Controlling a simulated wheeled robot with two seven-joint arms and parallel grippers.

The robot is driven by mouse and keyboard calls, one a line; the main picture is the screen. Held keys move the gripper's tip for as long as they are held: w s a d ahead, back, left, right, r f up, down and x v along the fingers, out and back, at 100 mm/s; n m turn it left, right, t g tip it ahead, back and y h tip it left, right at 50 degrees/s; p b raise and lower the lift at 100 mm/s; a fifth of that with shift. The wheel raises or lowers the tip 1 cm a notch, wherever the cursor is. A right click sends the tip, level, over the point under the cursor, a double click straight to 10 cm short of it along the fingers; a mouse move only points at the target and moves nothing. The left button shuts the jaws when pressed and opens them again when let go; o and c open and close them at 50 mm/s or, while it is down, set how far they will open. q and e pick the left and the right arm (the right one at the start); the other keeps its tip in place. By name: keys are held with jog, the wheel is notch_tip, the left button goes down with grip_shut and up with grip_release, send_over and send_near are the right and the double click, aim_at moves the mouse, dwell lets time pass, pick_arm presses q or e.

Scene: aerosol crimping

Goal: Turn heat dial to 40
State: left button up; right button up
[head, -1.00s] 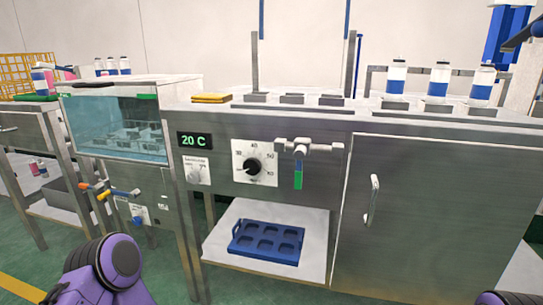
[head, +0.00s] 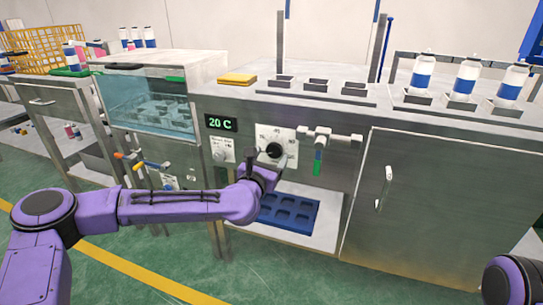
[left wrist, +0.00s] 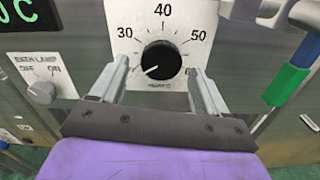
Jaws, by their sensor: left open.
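The heat dial (head: 275,150) is a black round knob on a white scale plate on the steel cabinet front. In the left wrist view the dial (left wrist: 162,60) shows 30, 40 and 50 around it, and its white mark points to the lower left, below 30. The temperature display (head: 221,123) reads 20 C. My left gripper (left wrist: 161,80) is open, with one finger on each side of the knob; I cannot tell whether they touch it. In the head view the left gripper (head: 272,160) is at the dial, partly hidden by my arm. My right gripper is out of view.
A blue tray (head: 289,213) lies on the shelf below. Cans with blue bands (head: 466,78) stand on the cabinet top.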

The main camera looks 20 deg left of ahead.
pick_arm(q)
jog(key=shift+w+d, duration=0.1)
jog(key=shift+w, duration=1)
jog(key=c, duration=1)
jog(key=shift+c, duration=0.2)
